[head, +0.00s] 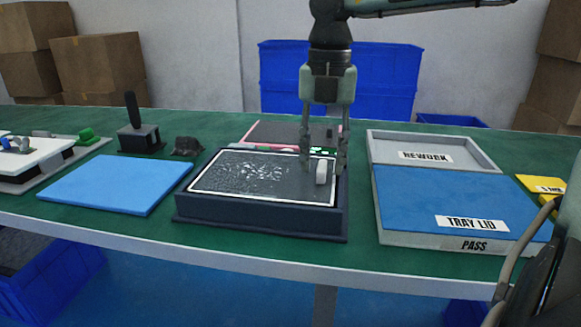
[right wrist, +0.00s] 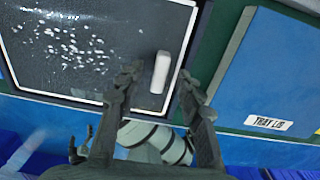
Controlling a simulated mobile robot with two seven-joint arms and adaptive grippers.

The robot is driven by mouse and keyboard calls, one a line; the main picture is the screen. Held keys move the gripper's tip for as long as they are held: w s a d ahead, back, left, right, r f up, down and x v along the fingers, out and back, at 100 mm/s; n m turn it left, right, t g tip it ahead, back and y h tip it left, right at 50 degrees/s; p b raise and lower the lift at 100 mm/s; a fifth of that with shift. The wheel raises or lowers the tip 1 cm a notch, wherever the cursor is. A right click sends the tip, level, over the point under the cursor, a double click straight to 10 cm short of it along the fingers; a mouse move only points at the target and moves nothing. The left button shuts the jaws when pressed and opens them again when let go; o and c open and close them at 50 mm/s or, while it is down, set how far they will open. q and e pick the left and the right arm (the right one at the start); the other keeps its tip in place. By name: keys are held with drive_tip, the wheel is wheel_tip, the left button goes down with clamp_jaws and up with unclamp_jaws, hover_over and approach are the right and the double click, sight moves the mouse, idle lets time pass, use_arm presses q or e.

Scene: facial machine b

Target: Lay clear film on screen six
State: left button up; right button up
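A dark screen with a white border (head: 225,180) lies flat in a black raised fixture (head: 260,222) at the table's middle. White speckles, perhaps bubbles or glare, cover much of its surface; I cannot make out a separate film edge. A small white tab or roller (head: 321,174) is at the screen's right side. My right gripper (head: 322,166) points down over it, fingers apart on either side. In the right wrist view the white piece (right wrist: 160,72) shows between the open fingertips (right wrist: 158,75), with a gap on both sides. My left gripper is not in view.
A blue mat (head: 118,184) lies left, with a black handled tool (head: 138,128) behind it. A pink-edged panel (head: 270,132) lies behind the fixture. To the right are a grey REWORK tray (head: 480,150) and a blue TRAY LID (head: 445,200) on the PASS tray.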

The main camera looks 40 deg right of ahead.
wheel_tip(320, 180, up, 12)
idle(0.6)
